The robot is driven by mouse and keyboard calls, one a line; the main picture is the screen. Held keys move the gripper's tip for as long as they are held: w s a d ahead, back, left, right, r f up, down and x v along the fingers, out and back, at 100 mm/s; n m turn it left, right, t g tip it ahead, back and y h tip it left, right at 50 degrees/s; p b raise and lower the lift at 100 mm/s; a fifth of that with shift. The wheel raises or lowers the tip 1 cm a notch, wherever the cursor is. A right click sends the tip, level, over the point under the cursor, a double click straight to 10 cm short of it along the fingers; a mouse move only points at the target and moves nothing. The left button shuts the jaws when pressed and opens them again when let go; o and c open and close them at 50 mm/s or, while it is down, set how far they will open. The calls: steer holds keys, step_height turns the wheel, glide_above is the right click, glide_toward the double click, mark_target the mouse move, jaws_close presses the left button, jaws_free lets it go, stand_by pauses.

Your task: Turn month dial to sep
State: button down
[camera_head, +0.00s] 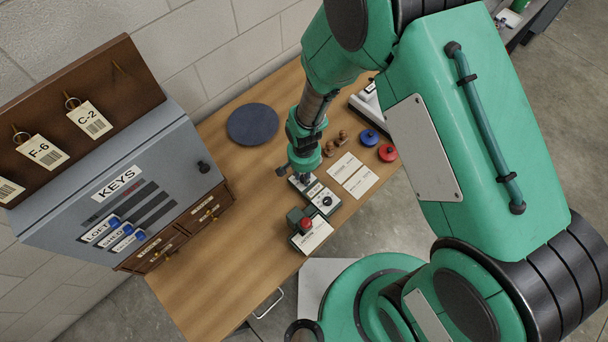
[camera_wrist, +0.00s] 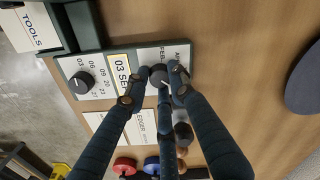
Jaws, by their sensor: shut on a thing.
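A small date panel (camera_head: 315,192) lies on the wooden table below my arm; it also shows in the wrist view (camera_wrist: 103,64). Its month dial (camera_wrist: 159,75), a dark knob with a pale pointer line, is between my fingertips. My gripper (camera_wrist: 159,72) is shut on this dial; it also shows above the panel in the head view (camera_head: 302,172). The yellow-edged window (camera_wrist: 122,68) reads "03 SE", with the rest hidden by a finger. "FEB" and part of "AU" show beside the dial; other month labels are hidden. The numbered dial (camera_wrist: 82,83) stands free at left.
A dark device with a red knob (camera_head: 305,224) stands close beside the panel. White cards (camera_head: 352,174), wooden-handled pieces (camera_head: 333,146), a blue disc (camera_head: 368,137) and a red disc (camera_head: 387,153) lie nearby. The key cabinet (camera_head: 125,190) stands left; a round dark mat (camera_head: 252,124) lies behind.

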steer(key=shift+w, duration=0.1)
steer(key=c, duration=1.5)
jaws_free()
steer(key=shift+r, duration=0.15)
step_height(320, 180, up, 12)
steer(key=shift+f, duration=0.15)
